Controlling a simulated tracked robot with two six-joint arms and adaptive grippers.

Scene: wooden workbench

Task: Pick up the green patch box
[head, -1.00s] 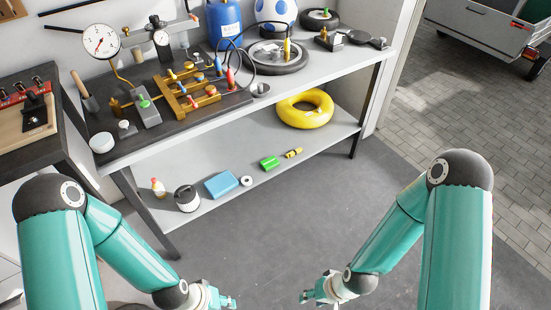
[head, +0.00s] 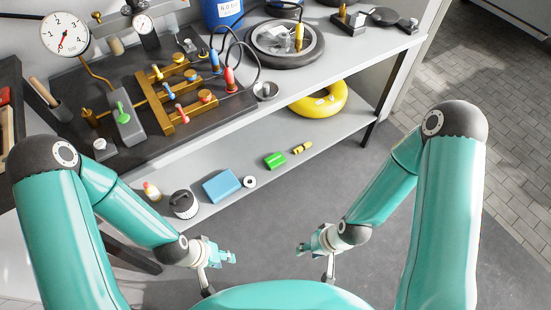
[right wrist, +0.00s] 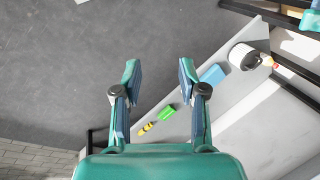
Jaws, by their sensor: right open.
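The green patch box (head: 275,160) lies on the lower shelf of the workbench, between a white roll and a small yellow item. It also shows in the right wrist view (right wrist: 167,114), between and beyond my fingers. My right gripper (head: 303,248) is open and empty, in front of the shelf and apart from the box. Its two spread fingers also show in the right wrist view (right wrist: 158,75). My left gripper (head: 232,256) is left of it, in front of the shelf; whether its fingers are apart is too small to tell.
The lower shelf (head: 240,208) also bears a blue box (head: 221,186), a white roll (head: 249,182), a black-and-white canister (head: 184,204), a small bottle (head: 151,191), a yellow item (head: 302,147) and a yellow ring (head: 319,101). The upper bench top overhangs it. Grey floor in front is clear.

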